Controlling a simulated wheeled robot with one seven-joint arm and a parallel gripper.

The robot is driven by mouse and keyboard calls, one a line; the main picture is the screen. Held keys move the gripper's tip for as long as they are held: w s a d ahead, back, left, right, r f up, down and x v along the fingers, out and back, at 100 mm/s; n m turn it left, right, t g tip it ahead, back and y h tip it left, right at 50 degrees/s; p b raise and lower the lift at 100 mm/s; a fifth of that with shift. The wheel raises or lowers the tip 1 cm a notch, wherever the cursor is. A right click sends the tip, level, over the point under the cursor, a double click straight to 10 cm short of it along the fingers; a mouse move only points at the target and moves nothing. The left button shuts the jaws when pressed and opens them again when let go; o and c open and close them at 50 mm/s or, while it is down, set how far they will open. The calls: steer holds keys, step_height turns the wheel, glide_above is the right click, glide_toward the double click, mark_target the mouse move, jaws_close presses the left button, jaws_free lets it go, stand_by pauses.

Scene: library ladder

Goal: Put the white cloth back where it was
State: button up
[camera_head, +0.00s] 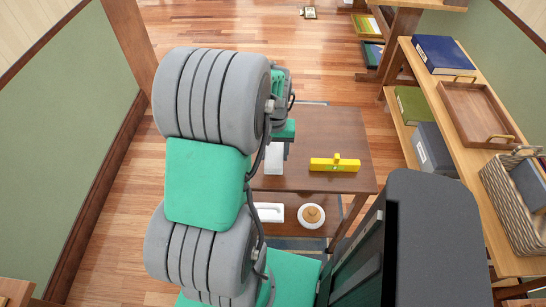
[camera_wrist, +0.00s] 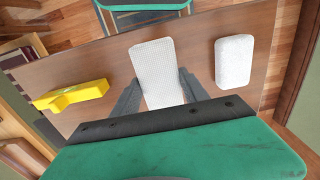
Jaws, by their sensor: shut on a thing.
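The white cloth (camera_wrist: 157,72), flat with a woven texture, is between the fingers of my gripper (camera_wrist: 160,88) in the wrist view. My gripper is shut on it, over the brown table (camera_wrist: 200,48). I cannot tell whether the cloth touches the tabletop. A second white piece (camera_wrist: 234,61), a rounded block, lies apart on the table to the right. In the head view my gripper (camera_head: 286,152) is over the table, partly hidden by my arm. A white piece (camera_head: 273,159) shows beside it; I cannot tell which of the two it is.
A yellow level-like object (camera_head: 335,164) lies on the table; it also shows in the wrist view (camera_wrist: 72,95). The lower shelf (camera_head: 287,234) holds a white item (camera_head: 269,212) and a round white dish (camera_head: 311,216). A wooden shelf unit (camera_head: 451,124) with books, tray and basket stands right.

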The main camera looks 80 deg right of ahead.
mark_target(273, 157)
steer(key=shift+w+d+f, duration=0.35)
steer(key=shift+d+f, duration=0.25)
steer(key=shift+f, duration=0.2)
step_height(273, 157, down, 3)
steer(key=shift+r, duration=0.15)
steer(key=shift+d+f, duration=0.1)
steer(key=shift+f, duration=0.15)
steer(key=shift+c, duration=0.7)
steer(key=o, duration=1.3)
steer(key=shift+r, duration=0.1)
